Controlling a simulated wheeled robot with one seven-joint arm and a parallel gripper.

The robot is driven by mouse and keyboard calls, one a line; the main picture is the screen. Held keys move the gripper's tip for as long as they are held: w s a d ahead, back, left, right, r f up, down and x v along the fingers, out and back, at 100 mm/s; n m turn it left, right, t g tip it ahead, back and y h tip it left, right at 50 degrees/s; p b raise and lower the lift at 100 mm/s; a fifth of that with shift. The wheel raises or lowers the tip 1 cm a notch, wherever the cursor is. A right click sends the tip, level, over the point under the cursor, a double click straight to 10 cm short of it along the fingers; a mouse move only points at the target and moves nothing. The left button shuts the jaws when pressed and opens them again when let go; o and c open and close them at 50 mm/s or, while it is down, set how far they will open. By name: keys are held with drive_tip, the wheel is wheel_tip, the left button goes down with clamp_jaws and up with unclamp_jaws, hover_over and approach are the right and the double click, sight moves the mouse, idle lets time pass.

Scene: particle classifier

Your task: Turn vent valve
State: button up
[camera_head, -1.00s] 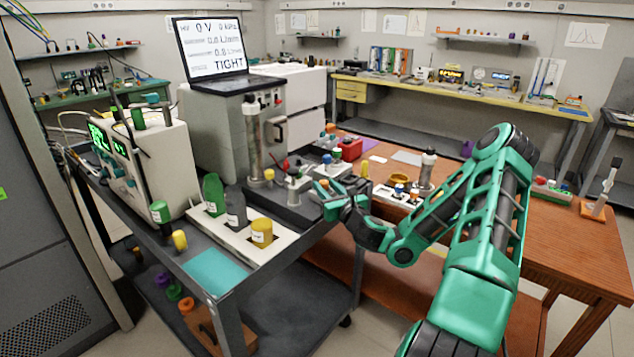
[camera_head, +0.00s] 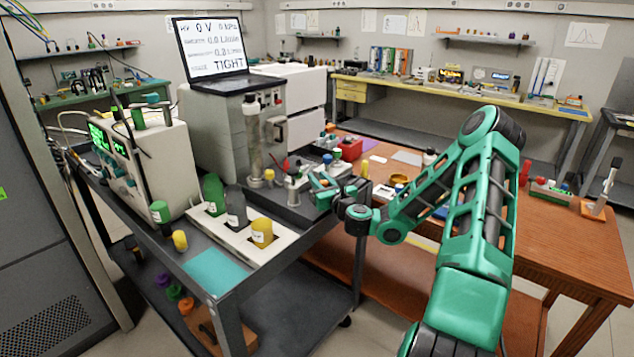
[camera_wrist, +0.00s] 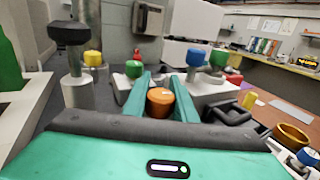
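My gripper (camera_head: 322,184) is low over the right part of the grey cart top, pointing left and away from my body. In the wrist view its two green fingers (camera_wrist: 161,86) are apart. A round orange knob (camera_wrist: 160,102) shows between them; I cannot tell whether they touch it. Beyond the fingertips stand a green knob (camera_wrist: 133,68), a blue knob (camera_wrist: 195,57) on a metal cylinder, and another green knob (camera_wrist: 218,57). A yellow knob (camera_wrist: 92,58) is at the left. No label shows which one is the vent valve.
A tall metal column (camera_head: 253,140) and a laptop (camera_head: 212,55) reading "TIGHT" stand behind. A white rack (camera_head: 285,240) with green, dark and yellow bottles is left of my gripper.

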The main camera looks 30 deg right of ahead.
drive_tip(key=shift+y, duration=0.3)
drive_tip(key=shift+a+n+y, duration=0.2)
drive_tip(key=shift+n+y, duration=0.45)
drive_tip(key=shift+y, duration=0.2)
drive_tip(key=shift+a+n+y, duration=0.15)
drive_tip(key=shift+n+y, duration=0.5)
drive_tip(key=shift+y, duration=0.2)
drive_tip(key=shift+s+a+f+n+y, duration=0.15)
drive_tip(key=shift+n+y, duration=0.15)
drive_tip(key=shift+y, duration=0.2)
drive_tip(key=shift+w+a+n+y, duration=0.1)
drive_tip(key=shift+n+y, duration=0.2)
drive_tip(key=shift+y, duration=0.2)
drive_tip(key=o, duration=0.8)
drive_tip(key=shift+c, duration=0.2)
drive_tip(key=v, duration=1)
drive_tip(key=shift+s, duration=0.4)
drive_tip(key=shift+d, duration=0.1)
